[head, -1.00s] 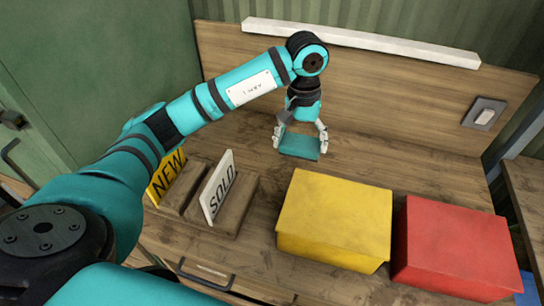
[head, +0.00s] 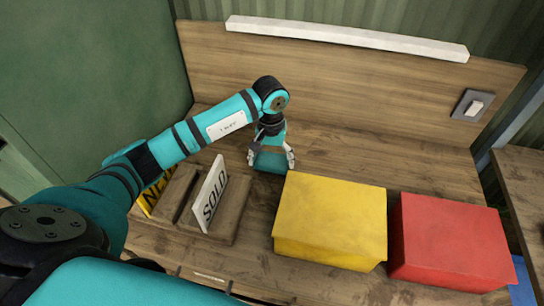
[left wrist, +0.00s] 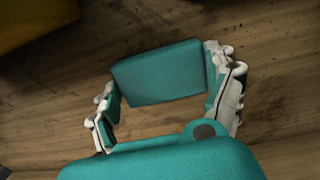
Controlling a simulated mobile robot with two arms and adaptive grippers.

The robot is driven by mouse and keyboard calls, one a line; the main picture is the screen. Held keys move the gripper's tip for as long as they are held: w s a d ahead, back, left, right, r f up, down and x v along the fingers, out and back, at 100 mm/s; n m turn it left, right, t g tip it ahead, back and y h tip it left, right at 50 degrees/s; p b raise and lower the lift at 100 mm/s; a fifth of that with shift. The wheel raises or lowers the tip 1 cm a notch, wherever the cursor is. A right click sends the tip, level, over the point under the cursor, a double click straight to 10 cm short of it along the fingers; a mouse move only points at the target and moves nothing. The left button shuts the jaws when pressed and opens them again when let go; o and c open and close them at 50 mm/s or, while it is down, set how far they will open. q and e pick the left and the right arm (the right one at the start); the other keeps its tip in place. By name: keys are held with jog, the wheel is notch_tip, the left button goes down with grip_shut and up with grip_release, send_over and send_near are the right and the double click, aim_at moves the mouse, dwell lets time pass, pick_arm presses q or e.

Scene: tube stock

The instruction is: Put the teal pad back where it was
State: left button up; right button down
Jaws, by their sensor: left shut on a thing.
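The teal pad (head: 270,162) is between the fingers of my left gripper (head: 272,158), close to the back left corner of the yellow box. In the left wrist view the pad (left wrist: 160,73) is a flat block with rounded edges, lying across between the white-knuckled fingers of the left gripper (left wrist: 168,95). The gripper is shut on it. The pad is over the wooden bench top (head: 345,150); I cannot tell whether it touches the wood. My right gripper is not in view.
A yellow box (head: 330,220) and a red box (head: 450,242) stand at the front right. A wooden stand (head: 228,215) holds a white SOLD sign (head: 211,192) and a yellow NEW sign (head: 155,190). The bench top behind the boxes is clear.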

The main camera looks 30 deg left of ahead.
pick_arm(q)
jog(key=shift+f, duration=0.25)
jog(key=shift+f+b, duration=0.2)
jog(key=shift+b, duration=0.15)
jog(key=o, duration=0.8)
jog(key=shift+r, duration=0.1)
jog(key=shift+o, duration=0.2)
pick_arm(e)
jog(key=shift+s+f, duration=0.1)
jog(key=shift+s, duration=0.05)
pick_arm(q)
jog(key=shift+r, duration=0.1)
